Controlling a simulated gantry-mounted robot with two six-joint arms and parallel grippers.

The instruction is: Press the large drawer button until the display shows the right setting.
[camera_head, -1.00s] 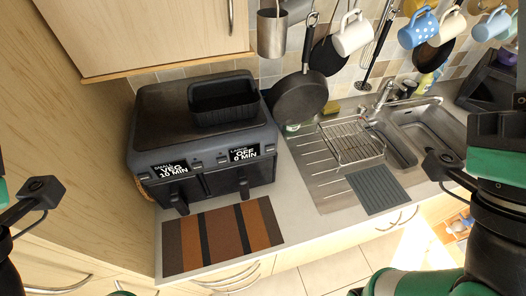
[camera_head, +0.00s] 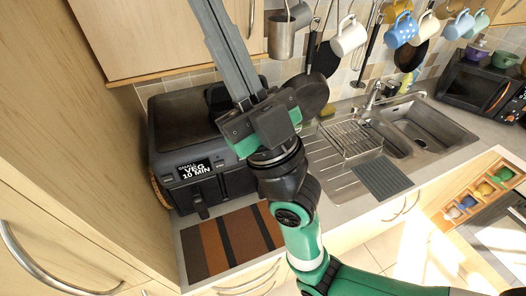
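The dark two-drawer air fryer (camera_head: 172,122) stands on the counter at the left. Its left display (camera_head: 195,170) reads "SMALL VEG 10 MIN". The large drawer's display and button are hidden behind my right arm. My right gripper (camera_head: 222,35) is raised in front of the fryer's right half, its long grey fingers pointing up, with the tips near the top edge. The fingers lie close together, with nothing seen between them. Contact with the fryer cannot be made out. My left gripper is out of view.
A striped mat (camera_head: 228,241) lies in front of the fryer. A wire rack (camera_head: 349,138) and grey mat (camera_head: 382,178) are by the sink (camera_head: 425,125). Mugs (camera_head: 349,36) and pans hang above. A microwave (camera_head: 478,90) stands at far right.

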